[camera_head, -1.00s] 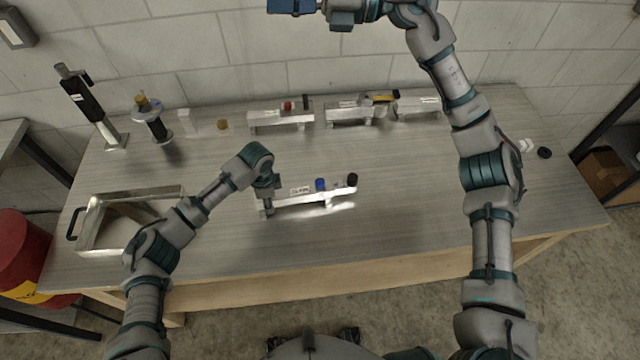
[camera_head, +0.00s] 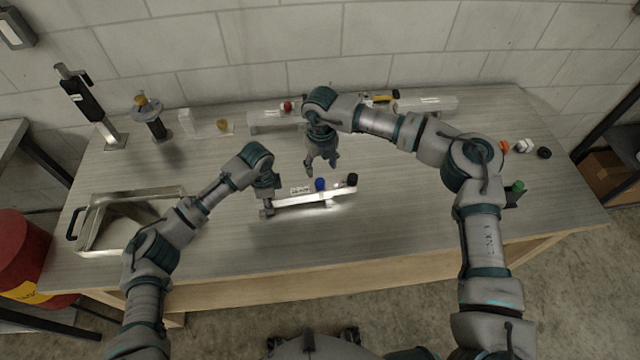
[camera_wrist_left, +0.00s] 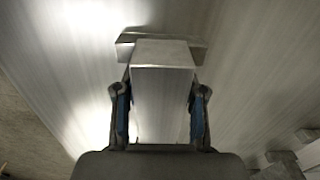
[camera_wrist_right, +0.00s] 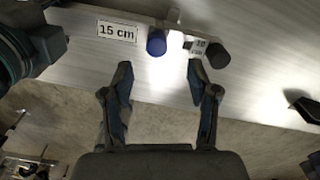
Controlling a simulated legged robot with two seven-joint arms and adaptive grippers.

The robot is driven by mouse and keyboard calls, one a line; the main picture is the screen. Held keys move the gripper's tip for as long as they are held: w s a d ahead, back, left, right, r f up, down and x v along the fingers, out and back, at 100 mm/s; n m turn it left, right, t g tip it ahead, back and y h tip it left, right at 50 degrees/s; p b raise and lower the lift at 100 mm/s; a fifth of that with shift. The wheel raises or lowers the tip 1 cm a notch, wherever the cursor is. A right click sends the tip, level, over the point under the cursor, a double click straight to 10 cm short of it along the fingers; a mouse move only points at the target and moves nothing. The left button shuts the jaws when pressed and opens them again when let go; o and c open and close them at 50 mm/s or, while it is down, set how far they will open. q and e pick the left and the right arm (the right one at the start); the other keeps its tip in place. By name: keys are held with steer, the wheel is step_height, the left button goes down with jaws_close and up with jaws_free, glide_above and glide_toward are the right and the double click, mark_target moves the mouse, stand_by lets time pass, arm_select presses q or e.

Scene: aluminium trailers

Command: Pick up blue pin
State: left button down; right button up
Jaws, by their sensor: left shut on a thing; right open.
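The blue pin (camera_head: 320,184) stands in the aluminium trailer (camera_head: 285,201) at the front middle of the table. In the right wrist view the blue pin (camera_wrist_right: 156,42) is beyond and between the fingertips, nearer the left one. A black pin (camera_head: 352,179) is at the trailer's right end. My right gripper (camera_head: 322,170) is open and empty, just above and behind the trailer near the blue pin. My left gripper (camera_head: 267,210) is shut on the trailer's left end; the left wrist view shows its fingers (camera_wrist_left: 160,115) on both sides of the metal bar.
More trailers stand along the back, one with a red pin (camera_head: 287,106). An open metal tray (camera_head: 130,222) is at the left. Orange (camera_head: 503,146), green (camera_head: 518,186) and black caps lie at the right. A label reading 15 cm (camera_wrist_right: 117,31) is beside the blue pin.

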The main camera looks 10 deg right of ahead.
mark_target(320, 181)
steer(key=f, duration=0.7)
steer(key=shift+a, duration=0.2)
jaws_close()
